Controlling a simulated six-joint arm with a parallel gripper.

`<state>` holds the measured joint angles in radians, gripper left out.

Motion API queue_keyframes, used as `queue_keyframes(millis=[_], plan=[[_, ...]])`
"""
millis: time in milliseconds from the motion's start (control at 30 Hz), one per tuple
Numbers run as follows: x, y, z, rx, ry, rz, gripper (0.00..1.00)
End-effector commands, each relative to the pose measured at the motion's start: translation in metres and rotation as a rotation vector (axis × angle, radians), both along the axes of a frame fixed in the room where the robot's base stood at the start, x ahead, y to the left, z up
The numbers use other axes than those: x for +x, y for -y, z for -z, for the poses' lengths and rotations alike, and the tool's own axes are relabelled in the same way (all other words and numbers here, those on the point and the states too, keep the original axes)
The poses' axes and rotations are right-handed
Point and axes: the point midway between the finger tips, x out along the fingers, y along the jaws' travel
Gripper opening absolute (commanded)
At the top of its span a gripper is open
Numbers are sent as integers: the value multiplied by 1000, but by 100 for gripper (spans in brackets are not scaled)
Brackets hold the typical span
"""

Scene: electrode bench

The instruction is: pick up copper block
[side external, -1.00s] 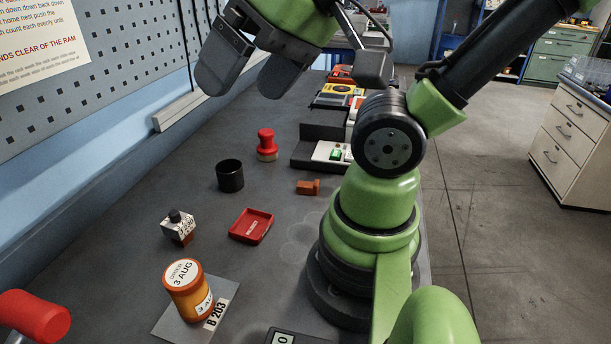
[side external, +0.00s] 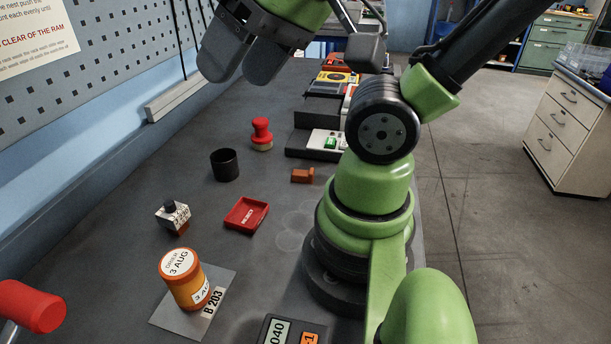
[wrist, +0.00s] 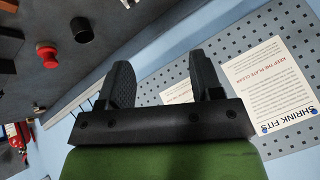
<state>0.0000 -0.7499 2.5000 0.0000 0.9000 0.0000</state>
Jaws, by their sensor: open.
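The copper block (side external: 303,175) is a small orange-brown piece lying on the dark bench, left of my arm's base in the side view. At the top left corner of the wrist view, a brownish piece (wrist: 8,6) is probably the same block, cut by the edge. My gripper (side external: 240,72) is raised high over the far left side of the bench, well apart from the block. Its two dark fingers are spread with nothing between them. In the wrist view, the open fingers (wrist: 163,78) point toward the pegboard wall.
A red-knobbed stamp (side external: 261,134), a black cup (side external: 224,165), a red tray (side external: 246,214), a small labelled block (side external: 173,216) and an orange jar (side external: 184,280) stand left of the copper block. A dark fixture (side external: 312,143) is behind it. The pegboard (side external: 110,70) borders the bench.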

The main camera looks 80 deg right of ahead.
Motion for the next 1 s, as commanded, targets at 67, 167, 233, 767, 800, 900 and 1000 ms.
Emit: queue_keyframes(millis=[67, 167, 233, 767, 800, 900, 1000], plan=[[0, 0, 0, 0, 0, 0, 60], [0, 0, 0, 0, 0, 0, 60], [2, 2, 1, -8, -4, 1, 60], [54, 155, 98, -349, -394, -131, 60], [50, 169, 111, -355, -429, -160, 60], [35, 201, 145, -350, -502, -234, 60], [17, 222, 174, -333, -548, -302, 60]])
